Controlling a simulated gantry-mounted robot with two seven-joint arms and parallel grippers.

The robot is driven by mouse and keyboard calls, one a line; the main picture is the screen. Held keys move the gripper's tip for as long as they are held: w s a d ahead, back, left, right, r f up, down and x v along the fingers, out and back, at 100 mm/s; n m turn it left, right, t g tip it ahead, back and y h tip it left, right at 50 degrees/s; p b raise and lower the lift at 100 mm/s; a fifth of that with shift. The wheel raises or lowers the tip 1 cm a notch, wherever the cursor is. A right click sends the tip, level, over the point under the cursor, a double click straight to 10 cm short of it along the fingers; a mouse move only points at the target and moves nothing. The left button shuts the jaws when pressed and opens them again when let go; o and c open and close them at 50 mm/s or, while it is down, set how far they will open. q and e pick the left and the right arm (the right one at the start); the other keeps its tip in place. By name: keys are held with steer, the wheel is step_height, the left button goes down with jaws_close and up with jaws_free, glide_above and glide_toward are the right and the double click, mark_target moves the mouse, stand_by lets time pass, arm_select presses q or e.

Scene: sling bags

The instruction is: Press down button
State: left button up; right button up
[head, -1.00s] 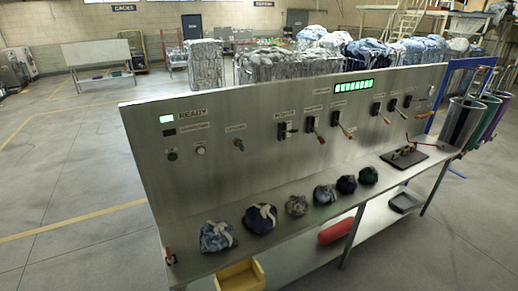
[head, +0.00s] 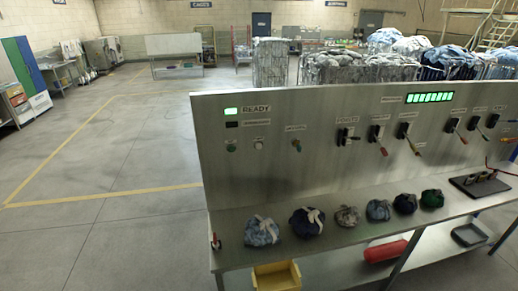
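A steel panel (head: 330,110) stands upright at the back of a bench. On its left part are a small green button (head: 231,146), a pale round button (head: 258,143) to its right, and a knob (head: 296,144) further right. Their labels are too small to read surely, so I cannot tell which is the down button. A lit green lamp (head: 230,112) beside the word READY sits above, with a dark indicator (head: 232,124) under it. Neither of my grippers is in view.
Several tied bags, including a light blue one (head: 262,231), line the bench shelf (head: 232,255). Levers such as a red-tipped one (head: 380,143) fill the panel's right. A yellow bin (head: 277,277) and red cylinder (head: 386,251) are below. Open floor (head: 110,235) lies left.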

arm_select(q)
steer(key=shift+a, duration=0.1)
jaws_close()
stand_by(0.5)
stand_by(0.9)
